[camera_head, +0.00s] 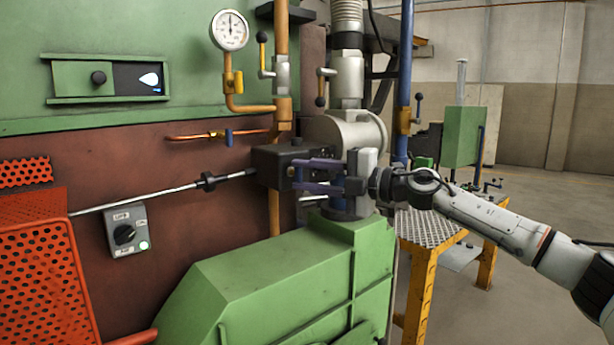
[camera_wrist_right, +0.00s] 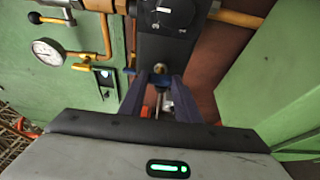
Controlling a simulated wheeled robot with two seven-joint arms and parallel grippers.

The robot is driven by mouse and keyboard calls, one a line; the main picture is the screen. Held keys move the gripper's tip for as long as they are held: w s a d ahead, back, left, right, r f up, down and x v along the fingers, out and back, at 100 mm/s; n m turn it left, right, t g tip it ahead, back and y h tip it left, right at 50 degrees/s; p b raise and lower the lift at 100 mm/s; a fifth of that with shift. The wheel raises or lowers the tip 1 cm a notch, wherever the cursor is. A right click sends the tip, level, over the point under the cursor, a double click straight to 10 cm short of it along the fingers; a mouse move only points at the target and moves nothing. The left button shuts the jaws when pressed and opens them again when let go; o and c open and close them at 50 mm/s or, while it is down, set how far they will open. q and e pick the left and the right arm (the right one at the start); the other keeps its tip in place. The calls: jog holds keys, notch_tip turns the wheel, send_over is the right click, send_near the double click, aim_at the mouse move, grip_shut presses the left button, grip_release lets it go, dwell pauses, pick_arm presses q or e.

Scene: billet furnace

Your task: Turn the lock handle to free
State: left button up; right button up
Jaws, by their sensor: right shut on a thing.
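The lock is a black box (camera_head: 272,165) on the furnace front, at the end of a thin steel rod. In the right wrist view the black box (camera_wrist_right: 160,45) carries a round dial (camera_wrist_right: 170,10). In the wrist view my right gripper (camera_wrist_right: 158,80) is shut on the lock handle. The handle's exact angle is hard to tell. My left gripper is not in view.
A pressure gauge (camera_head: 229,30) and orange pipes with valve levers stand above the box. A green housing (camera_head: 290,275) lies below. A grey switch box (camera_head: 127,230) and an orange perforated guard (camera_head: 45,270) are at left. A yellow-framed stand (camera_head: 418,290) is below my right arm.

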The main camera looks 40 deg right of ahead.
jog(key=o, duration=1)
jog(key=shift+o, duration=0.2)
jog(key=b+v, duration=0.4)
jog(key=v, duration=0.6)
jog(key=shift+s+b, duration=0.15)
jog(key=shift+b, duration=0.15)
